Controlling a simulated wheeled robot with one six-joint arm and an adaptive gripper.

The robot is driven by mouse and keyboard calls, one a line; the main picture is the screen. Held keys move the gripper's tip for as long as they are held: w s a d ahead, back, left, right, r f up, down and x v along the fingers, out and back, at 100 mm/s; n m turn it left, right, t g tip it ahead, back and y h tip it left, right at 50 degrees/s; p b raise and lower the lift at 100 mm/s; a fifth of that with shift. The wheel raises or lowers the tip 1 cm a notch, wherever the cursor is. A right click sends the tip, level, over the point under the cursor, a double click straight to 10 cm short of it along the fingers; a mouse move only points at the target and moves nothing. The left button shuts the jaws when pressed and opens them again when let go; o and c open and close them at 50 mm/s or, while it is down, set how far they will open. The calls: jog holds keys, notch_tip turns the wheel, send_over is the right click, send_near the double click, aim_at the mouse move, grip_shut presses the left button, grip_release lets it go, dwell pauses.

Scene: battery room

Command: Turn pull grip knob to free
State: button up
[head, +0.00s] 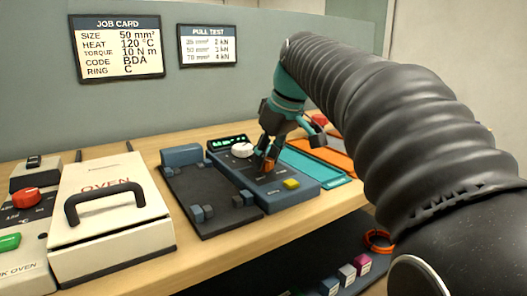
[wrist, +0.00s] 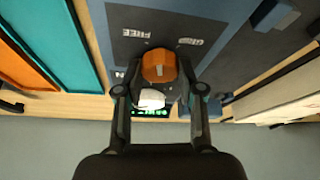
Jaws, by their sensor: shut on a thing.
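The pull grip knob (wrist: 159,68) is orange and round. It sits on the blue-and-grey pull test unit (head: 290,197), between a FREE label (wrist: 143,33) and a GRIP label (wrist: 190,41) that appear upside down in the wrist view. My gripper (head: 267,164) reaches down onto the unit, and the knob shows orange between its fingers. In the wrist view my gripper (wrist: 159,78) has one finger on each side of the knob, shut on it. I cannot tell which label the knob points to.
A white dial (head: 242,149) and a lit green display (head: 227,141) are at the unit's back, a yellow button (head: 291,184) at its front. A dark fixture (head: 215,218) and oven (head: 110,210) stand left. A teal tray (head: 318,169) lies right. The job card (head: 118,47) hangs behind.

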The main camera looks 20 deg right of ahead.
jog(key=n+g, duration=0.1)
jog(key=n, duration=0.2)
jog(key=n+y, duration=0.1)
jog(key=n, duration=0.2)
jog(key=shift+w+d+g, duration=0.1)
jog(key=shift+g, duration=0.3)
jog(key=shift+n+y, duration=0.3)
jog(key=shift+y, duration=0.1)
jog(key=o, duration=1.1)
jog(key=shift+o, duration=0.2)
jog(key=v, duration=1.2)
